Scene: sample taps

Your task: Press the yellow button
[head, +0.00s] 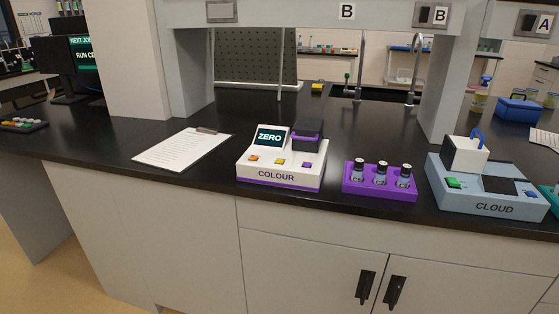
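The yellow button (280,162) is on the front panel of the white and purple COLOUR device (277,177), in the middle of a row. An orange button (254,158) sits to its left and a purple button (306,165) to its right. The device's screen (270,137) reads ZERO. A black lid block (308,130) stands on the device's right rear. Neither of my grippers is in view.
A purple rack (379,187) with 3 vials stands right of the device, then the blue-grey CLOUD device (490,193). A clipboard (184,149) lies to the left. Grey pillars rise behind.

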